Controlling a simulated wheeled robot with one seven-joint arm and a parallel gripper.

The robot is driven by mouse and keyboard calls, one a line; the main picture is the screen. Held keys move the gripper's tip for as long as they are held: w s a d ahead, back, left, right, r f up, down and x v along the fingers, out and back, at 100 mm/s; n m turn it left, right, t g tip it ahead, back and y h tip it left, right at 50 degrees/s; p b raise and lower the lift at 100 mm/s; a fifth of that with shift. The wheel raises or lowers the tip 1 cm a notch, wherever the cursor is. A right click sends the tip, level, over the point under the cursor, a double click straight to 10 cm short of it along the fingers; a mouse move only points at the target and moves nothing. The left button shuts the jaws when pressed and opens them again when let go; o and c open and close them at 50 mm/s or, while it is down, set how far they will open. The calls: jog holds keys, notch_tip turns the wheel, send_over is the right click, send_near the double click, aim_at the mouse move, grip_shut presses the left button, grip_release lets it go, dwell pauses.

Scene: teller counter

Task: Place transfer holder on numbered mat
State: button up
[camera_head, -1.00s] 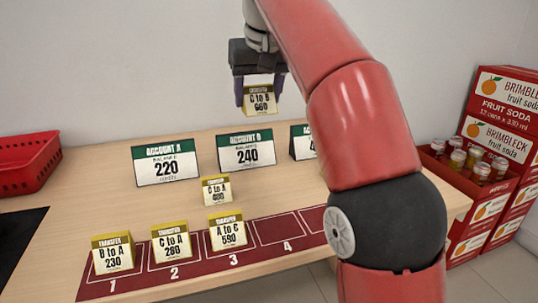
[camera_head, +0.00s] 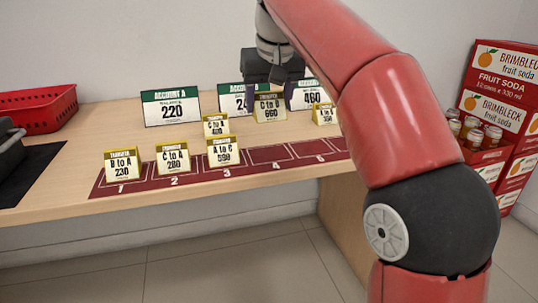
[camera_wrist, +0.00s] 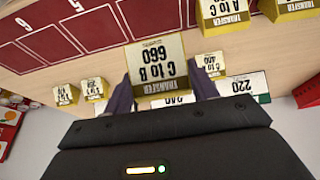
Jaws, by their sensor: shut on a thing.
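My gripper (camera_head: 271,90) is shut on a yellow-topped transfer holder reading C to B 660 (camera_head: 270,109), in front of the account signs and behind the mat. In the wrist view the held holder (camera_wrist: 157,68) is upside down between the fingers. The dark red numbered mat (camera_head: 262,170) lies along the counter's front. Holders B to A 230 (camera_head: 122,166), C to A 280 (camera_head: 173,160) and A to C 590 (camera_head: 224,152) stand on spaces 1, 2 and 3. Spaces 4 and 5 look empty. My arm hides the mat's right end.
A C to A 400 holder (camera_head: 215,125) stands behind space 3, and another yellow holder (camera_head: 323,115) stands at the right. Account signs (camera_head: 171,107) line the back. A red basket (camera_head: 38,108) is at far left. Soda boxes (camera_head: 497,95) stand off the right end.

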notch_tip(320, 180, down, 8)
jog(key=b, duration=0.2)
jog(key=shift+f+b, duration=0.1)
jog(key=shift+b, duration=0.3)
jog(key=shift+f, duration=0.2)
jog(key=o, duration=1)
jog(key=p+v, duration=0.4)
jog(key=v, duration=0.8)
jog(key=shift+r, duration=0.2)
jog(key=shift+s, duration=0.1)
